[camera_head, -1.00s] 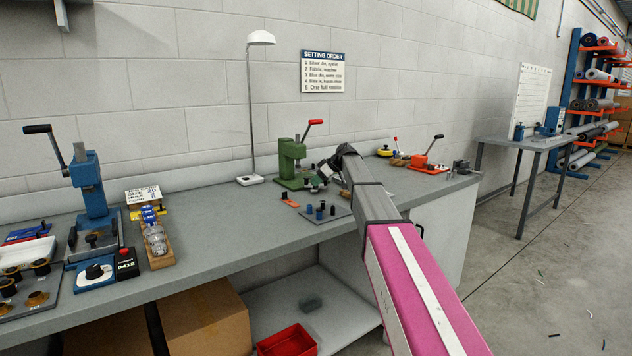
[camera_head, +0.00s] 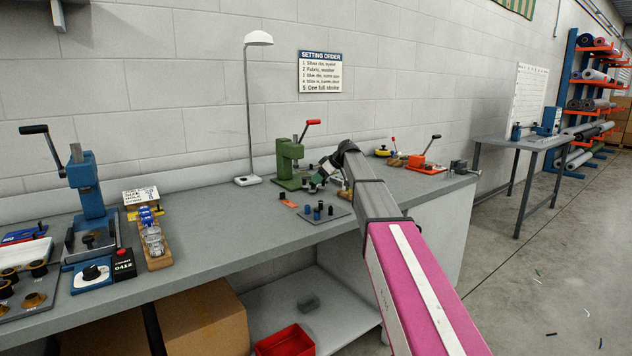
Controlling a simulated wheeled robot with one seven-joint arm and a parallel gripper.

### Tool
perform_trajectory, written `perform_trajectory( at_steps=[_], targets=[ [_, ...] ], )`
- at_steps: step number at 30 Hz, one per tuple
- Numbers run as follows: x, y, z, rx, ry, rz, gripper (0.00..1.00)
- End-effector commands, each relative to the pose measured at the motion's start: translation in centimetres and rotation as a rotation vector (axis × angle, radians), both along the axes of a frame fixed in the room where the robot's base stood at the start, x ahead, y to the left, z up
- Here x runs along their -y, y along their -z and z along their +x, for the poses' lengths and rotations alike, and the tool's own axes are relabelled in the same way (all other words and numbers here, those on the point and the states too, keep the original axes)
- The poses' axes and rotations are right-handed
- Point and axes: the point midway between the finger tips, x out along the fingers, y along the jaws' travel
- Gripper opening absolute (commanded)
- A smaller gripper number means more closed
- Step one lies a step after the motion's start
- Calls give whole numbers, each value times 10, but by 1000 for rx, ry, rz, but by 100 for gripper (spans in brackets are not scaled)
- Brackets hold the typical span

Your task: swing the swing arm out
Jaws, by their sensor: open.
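A green bench press (camera_head: 287,165) with a red-tipped lever stands on the grey workbench near the wall. My arm reaches over the bench from the lower right, and my gripper (camera_head: 318,180) is at its far end, just right of the press base. The gripper is small and dark here; it is open, and I see nothing held in it. I cannot tell whether it touches the press. I cannot make out a part that is clearly the swing arm; the area around the gripper is partly hidden by my own arm.
A blue press (camera_head: 91,190) stands at the left of the bench (camera_head: 215,225). Small dies lie on a plate (camera_head: 325,215) in front. A red-orange tool (camera_head: 427,163) sits farther right. Floor at the right is mostly clear.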

Motion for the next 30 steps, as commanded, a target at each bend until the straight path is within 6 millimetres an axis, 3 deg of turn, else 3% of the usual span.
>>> perform_trajectory(
  at_steps=[12,26,30],
  targets=[
    [48,-52,-19,2,0,0,55],
    [56,-61,-23,1,-1,0,55],
    [56,-60,-23,-2,1,0,12]
  ],
)
